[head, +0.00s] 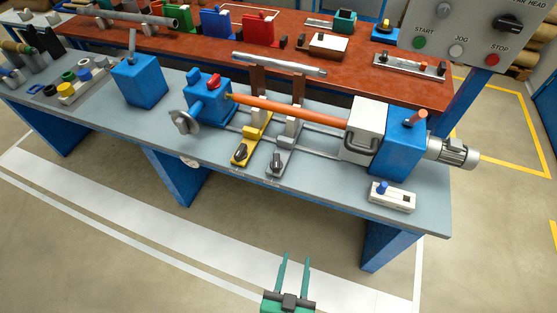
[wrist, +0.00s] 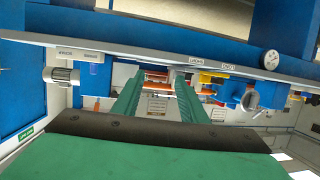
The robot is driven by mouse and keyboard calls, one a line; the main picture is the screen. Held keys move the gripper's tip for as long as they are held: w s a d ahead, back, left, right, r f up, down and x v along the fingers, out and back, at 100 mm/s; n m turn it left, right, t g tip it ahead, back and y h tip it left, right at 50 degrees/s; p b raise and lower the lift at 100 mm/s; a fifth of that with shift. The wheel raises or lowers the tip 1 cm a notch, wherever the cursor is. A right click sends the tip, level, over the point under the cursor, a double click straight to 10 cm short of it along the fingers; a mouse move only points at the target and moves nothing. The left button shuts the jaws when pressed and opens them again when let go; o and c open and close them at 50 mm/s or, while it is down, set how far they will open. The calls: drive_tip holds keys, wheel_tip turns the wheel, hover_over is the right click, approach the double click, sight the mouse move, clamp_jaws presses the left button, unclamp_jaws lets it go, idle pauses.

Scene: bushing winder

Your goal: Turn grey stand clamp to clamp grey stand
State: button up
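The grey stand (head: 292,130) stands on the long grey winder bench, beneath the orange-brown rod (head: 300,108). Its grey clamp (head: 276,162), with a dark knob, sits at the stand's front foot near the bench edge. The yellow stand (head: 258,122) with its own dark-knobbed yellow clamp (head: 241,152) is just to the left. My gripper (head: 296,257) is low in front of the bench, well apart from the clamp, with two green fingers spread and nothing between them. In the wrist view the fingers are also apart; the stands beyond are small and partly hidden by the fingers.
A blue headstock (head: 208,105) with a handwheel is left of the stands. A white guard (head: 368,125), blue housing and motor (head: 452,152) are at the right. A white box with a blue knob (head: 391,196) sits at the front right. The floor before the bench is clear.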

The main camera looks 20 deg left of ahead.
drive_tip(key=w+a+n+y, duration=0.1)
drive_tip(key=w+a, duration=0.5)
drive_tip(key=w, duration=0.6)
drive_tip(key=n+g+y, duration=0.1)
drive_tip(key=g+y, duration=0.1)
approach(276, 161)
drive_tip(key=x, duration=1)
drive_tip(key=shift+w+f, duration=0.1)
drive_tip(key=shift+w, duration=0.1)
clamp_jaws()
